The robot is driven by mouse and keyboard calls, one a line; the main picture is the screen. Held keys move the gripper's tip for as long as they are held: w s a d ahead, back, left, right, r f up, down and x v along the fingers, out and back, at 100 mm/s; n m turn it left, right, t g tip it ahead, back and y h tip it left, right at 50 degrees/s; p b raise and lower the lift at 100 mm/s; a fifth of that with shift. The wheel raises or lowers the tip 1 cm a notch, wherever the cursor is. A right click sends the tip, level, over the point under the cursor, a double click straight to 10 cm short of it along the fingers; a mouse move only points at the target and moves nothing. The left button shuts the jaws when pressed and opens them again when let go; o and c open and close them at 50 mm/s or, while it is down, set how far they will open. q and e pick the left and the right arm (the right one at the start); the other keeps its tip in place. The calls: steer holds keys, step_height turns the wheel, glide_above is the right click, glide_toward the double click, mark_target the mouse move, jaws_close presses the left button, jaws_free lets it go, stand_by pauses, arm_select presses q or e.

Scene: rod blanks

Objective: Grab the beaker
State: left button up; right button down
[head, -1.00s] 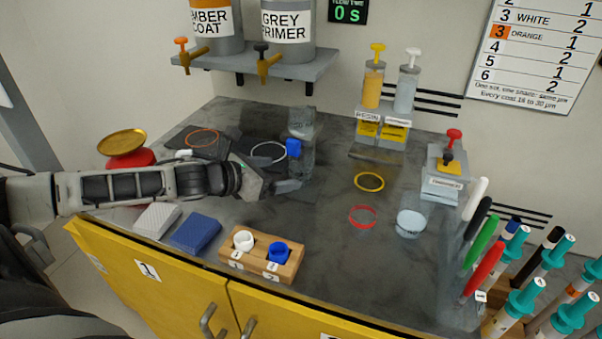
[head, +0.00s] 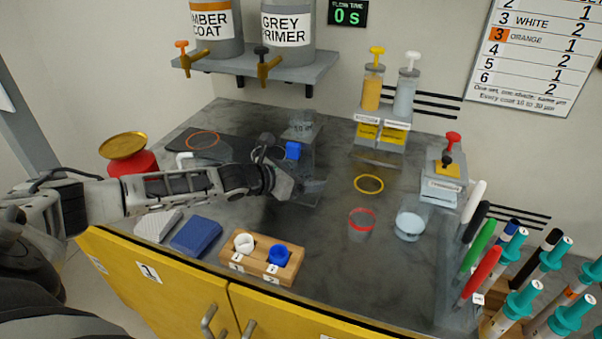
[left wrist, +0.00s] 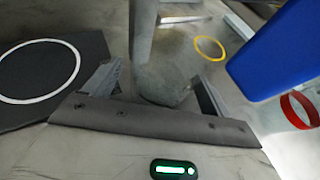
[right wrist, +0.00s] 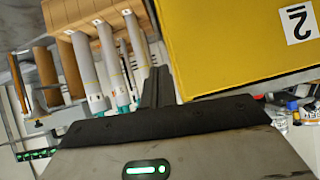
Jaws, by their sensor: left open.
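A clear beaker-like glass (head: 300,126) with faint markings stands at the back of the bench, above a small blue block (head: 293,151). My left gripper (head: 294,167) is open, just in front of the blue block and below the glass in the head view. In the left wrist view, a grey rounded shape (left wrist: 163,84) lies between the open fingers (left wrist: 157,92); I cannot tell whether it is the glass.
A red ring (head: 362,219) with a clear cup and another clear cup (head: 409,226) stand to the right. A yellow ring (head: 369,184) lies behind them. A wooden block (head: 268,259) with white and blue caps sits at the front. Several markers line the right edge.

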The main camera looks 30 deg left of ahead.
arm_select(q)
steer(key=c, duration=1)
steer(key=shift+r, duration=0.1)
